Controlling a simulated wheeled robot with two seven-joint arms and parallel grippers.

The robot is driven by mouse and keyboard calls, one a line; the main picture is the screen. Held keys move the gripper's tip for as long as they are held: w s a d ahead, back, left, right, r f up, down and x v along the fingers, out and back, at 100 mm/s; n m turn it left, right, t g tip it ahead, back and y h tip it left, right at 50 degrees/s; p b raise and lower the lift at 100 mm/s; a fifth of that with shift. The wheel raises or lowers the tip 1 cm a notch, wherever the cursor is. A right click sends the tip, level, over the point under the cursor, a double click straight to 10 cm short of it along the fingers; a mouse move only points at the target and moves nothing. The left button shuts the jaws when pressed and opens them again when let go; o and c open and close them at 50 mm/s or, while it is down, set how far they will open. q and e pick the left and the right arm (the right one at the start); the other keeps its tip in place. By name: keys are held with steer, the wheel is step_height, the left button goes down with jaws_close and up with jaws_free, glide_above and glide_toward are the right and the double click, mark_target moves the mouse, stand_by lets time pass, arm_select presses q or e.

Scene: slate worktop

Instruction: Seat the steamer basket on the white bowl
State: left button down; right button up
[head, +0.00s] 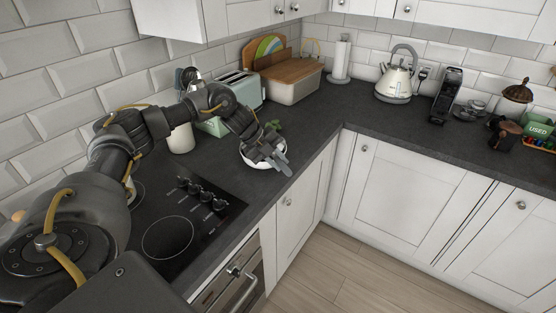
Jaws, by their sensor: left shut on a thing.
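The white bowl (247,161) is on the dark worktop beyond the hob, close to the counter's front edge. My left gripper (279,160) reaches in from the left and is over the bowl, pointing down toward its front right side. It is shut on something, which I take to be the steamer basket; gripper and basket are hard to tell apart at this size. I cannot tell whether the basket touches the bowl's rim. My right gripper is not in view.
The black hob (168,238) with several knobs lies in front of the bowl. A green toaster (243,88), a white canister (181,139) and a bread bin (292,87) stand behind. Small green leaves (275,125) show beside the bowl.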

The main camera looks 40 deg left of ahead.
arm_select(q)
steer(key=c, duration=1.2)
jaws_free()
steer(key=shift+w, duration=0.1)
steer(key=shift+o, duration=0.6)
steer(key=shift+f, duration=0.1)
steer(key=o, duration=0.4)
step_height(320, 180, up, 8)
steer(key=p, duration=0.7)
steer(key=shift+a, duration=0.1)
